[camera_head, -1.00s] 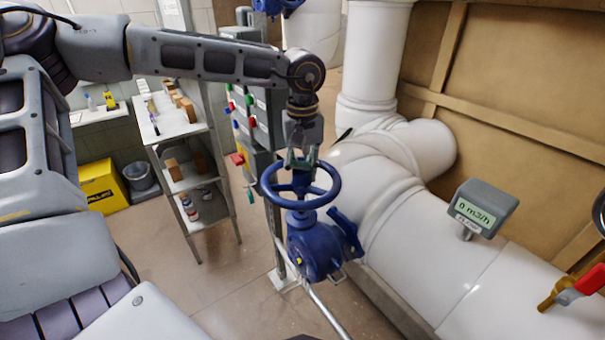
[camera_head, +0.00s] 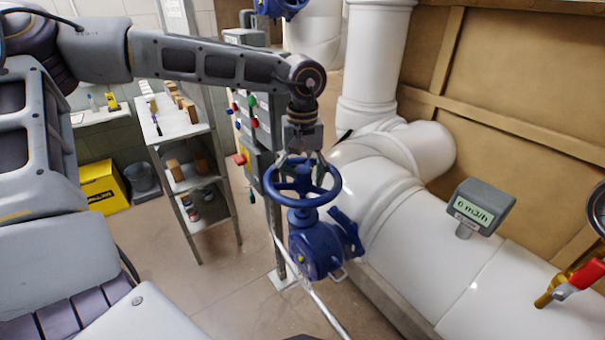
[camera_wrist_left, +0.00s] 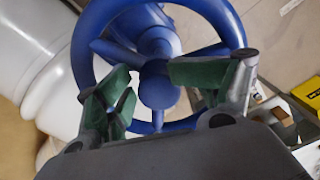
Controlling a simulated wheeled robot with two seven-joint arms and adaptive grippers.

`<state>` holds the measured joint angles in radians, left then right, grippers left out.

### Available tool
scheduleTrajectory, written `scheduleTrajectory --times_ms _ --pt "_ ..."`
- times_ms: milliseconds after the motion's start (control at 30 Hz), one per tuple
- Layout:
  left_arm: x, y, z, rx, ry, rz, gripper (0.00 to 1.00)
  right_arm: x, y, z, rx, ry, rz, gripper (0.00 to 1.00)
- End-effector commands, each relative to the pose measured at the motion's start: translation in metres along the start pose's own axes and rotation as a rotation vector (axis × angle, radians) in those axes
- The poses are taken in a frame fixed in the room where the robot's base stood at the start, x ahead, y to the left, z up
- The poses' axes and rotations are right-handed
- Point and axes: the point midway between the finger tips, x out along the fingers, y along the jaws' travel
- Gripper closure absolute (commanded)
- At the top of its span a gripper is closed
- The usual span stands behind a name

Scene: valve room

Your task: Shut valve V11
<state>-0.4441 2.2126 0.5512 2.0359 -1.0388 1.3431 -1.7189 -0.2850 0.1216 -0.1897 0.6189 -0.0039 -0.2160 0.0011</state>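A blue valve with a round handwheel (camera_head: 331,197) stands on the near side of the white pipe, its body (camera_head: 315,250) below the wheel. No V11 tag is readable on it. My left gripper (camera_head: 301,168) points down at the far part of the wheel. In the left wrist view, the green-padded fingers of the gripper (camera_wrist_left: 150,85) are spread apart, with the blue hub (camera_wrist_left: 158,88) of the wheel showing between and beyond them. I cannot tell whether a finger touches the wheel. A grey meter (camera_head: 482,207) on the pipe reads 0 m3/h. My right gripper is not in view.
A large white pipe (camera_head: 430,240) runs along the right. A red-handled tap (camera_head: 580,279) sits at the lower right. A shelf rack (camera_head: 188,185) and a panel with coloured buttons (camera_head: 253,125) stand behind on the left. A yellow box (camera_head: 102,187) is on the floor.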

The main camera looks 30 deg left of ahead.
Motion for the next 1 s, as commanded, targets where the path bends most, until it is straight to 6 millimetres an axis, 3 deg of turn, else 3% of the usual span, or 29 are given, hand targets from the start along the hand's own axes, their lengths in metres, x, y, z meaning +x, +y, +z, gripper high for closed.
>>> scheduleTrajectory --times_ms 1000 --pt "-0.066 0.001 -0.002 -0.002 0.007 0.005 0.39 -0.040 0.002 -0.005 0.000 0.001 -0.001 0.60"
